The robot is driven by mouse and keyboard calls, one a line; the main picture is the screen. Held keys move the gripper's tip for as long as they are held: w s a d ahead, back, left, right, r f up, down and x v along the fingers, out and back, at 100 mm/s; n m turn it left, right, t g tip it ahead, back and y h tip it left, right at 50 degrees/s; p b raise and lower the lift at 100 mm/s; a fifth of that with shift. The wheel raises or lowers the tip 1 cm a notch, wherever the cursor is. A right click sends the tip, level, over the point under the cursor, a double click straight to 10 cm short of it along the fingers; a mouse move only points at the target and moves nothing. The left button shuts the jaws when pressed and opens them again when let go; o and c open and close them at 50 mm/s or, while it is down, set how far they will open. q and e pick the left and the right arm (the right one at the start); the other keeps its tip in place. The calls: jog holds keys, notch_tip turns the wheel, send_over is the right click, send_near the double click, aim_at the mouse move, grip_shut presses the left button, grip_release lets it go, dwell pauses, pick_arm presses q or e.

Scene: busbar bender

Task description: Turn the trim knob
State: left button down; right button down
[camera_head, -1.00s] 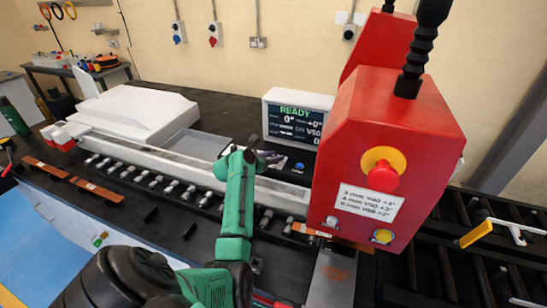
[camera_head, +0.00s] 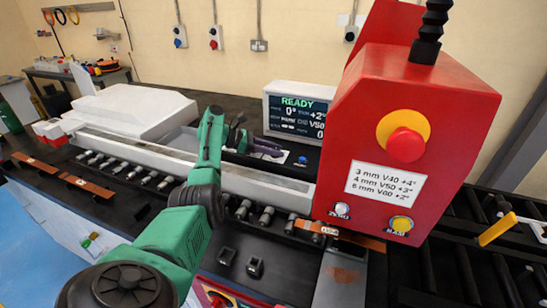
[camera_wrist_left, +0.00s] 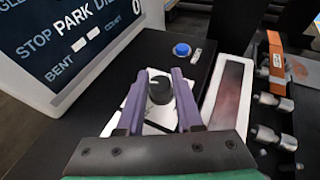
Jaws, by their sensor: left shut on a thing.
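The black trim knob (camera_wrist_left: 160,91) stands on a light plate on the dark control panel. My left gripper (camera_wrist_left: 161,78) has its two purple fingers on either side of the knob, shut on it. In the head view my left gripper (camera_head: 262,148) is at the panel below the display, where the knob itself is hidden or too small to make out. The display (camera_head: 297,112) reads READY, with 0° and +2° beside it and V50 below. My right gripper is not in view.
A blue button (camera_wrist_left: 181,49) sits on the panel beyond the knob. The red machine housing (camera_head: 400,130) stands to the right, with a red stop button (camera_head: 404,143) and a white label (camera_head: 393,184) listing 3, 4 and 6 mm settings. Copper-coloured strips lie on the bench.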

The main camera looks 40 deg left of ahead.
pick_arm(q)
jog(key=shift+d+f, duration=0.15)
jog(key=shift+f, duration=0.05)
dwell(0.4)
jog(key=c, duration=0.6)
grip_release()
jog(key=shift+d+g, duration=0.1)
jog(key=shift+g, duration=0.2)
jog(key=shift+w, duration=0.25)
jog(key=shift+s+a+r+b, duration=0.15)
jog(key=shift+s+a+b, duration=0.15)
jog(key=shift+s, duration=0.05)
jog(key=b+v, duration=0.4)
jog(key=v, duration=0.9)
jog(key=shift+s+a+b, duration=0.15)
jog(key=shift+a+b, duration=0.1)
jog(key=shift+b, duration=0.15)
